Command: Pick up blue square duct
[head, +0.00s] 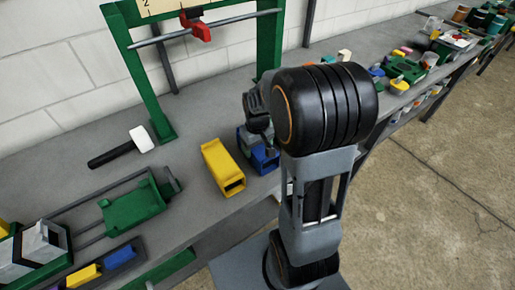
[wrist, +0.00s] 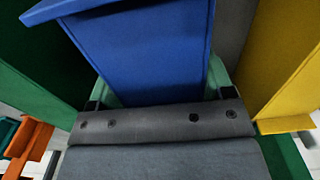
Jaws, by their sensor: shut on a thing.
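The blue square duct (head: 265,160) stands on the grey bench in the head view, partly hidden behind my arm. My gripper (head: 257,138) is over it, and the black arm joint hides much of the contact. In the wrist view the blue duct (wrist: 150,50) fills the upper middle, close against the grey palm. My gripper (wrist: 160,98) is shut on it, with small parts of the fingers showing at either side. I cannot tell whether the duct is clear of the bench.
A yellow duct (head: 222,167) lies just left of the blue one and also shows in the wrist view (wrist: 285,60). A white-headed mallet (head: 130,145), a green frame (head: 125,60) and a green fixture (head: 132,205) are to the left. Several small items crowd the bench at the right.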

